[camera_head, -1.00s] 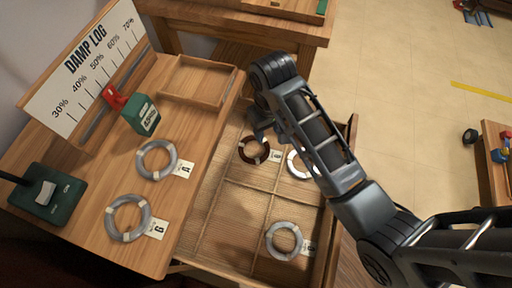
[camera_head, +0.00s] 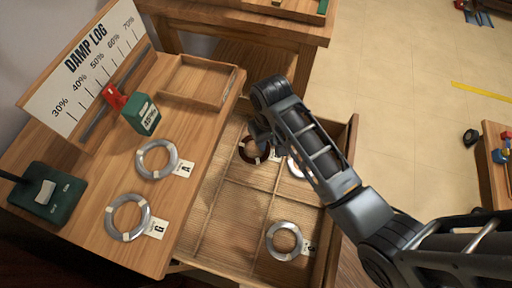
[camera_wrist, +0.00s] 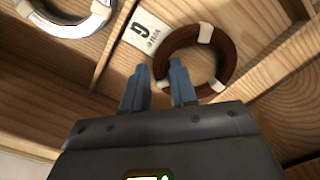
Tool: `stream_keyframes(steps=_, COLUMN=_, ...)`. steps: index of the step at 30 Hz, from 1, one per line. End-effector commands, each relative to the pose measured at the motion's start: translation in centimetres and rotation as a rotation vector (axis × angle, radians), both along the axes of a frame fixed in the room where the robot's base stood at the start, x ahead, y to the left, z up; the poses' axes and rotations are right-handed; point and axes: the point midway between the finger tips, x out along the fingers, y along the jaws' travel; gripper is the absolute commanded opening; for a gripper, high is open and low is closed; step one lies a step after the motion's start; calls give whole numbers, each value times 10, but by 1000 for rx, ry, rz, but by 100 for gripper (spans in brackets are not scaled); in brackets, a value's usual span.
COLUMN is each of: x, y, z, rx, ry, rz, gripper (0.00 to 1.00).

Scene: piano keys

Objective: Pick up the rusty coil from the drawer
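The rusty coil (camera_head: 252,151) is a dark red-brown ring with pale bands, lying in a back compartment of the open drawer (camera_head: 236,205). In the wrist view the coil (camera_wrist: 226,62) has a white tag marked G (camera_wrist: 145,33) at its left.
A grey coil (camera_head: 284,240) lies in the front of the drawer, and another (camera_head: 295,167) is partly behind my arm. Two grey coils (camera_head: 157,159) (camera_head: 127,217) lie on the desktop. A green box (camera_head: 142,115) and an empty wooden tray (camera_head: 198,80) stand there too. Drawer dividers and walls surround the compartment.

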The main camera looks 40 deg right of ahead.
Motion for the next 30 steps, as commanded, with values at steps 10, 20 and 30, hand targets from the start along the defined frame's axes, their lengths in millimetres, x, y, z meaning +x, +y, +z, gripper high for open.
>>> stream_keyframes(steps=10, x=0, y=0, z=0, rx=0, ry=0, rz=0, gripper=0)
stream_keyframes(steps=20, x=0, y=0, z=1, rx=0, ry=-1, rz=0, gripper=0)
stream_keyframes(steps=30, x=1, y=0, z=28, rx=-1, ry=-4, rz=2, gripper=0)
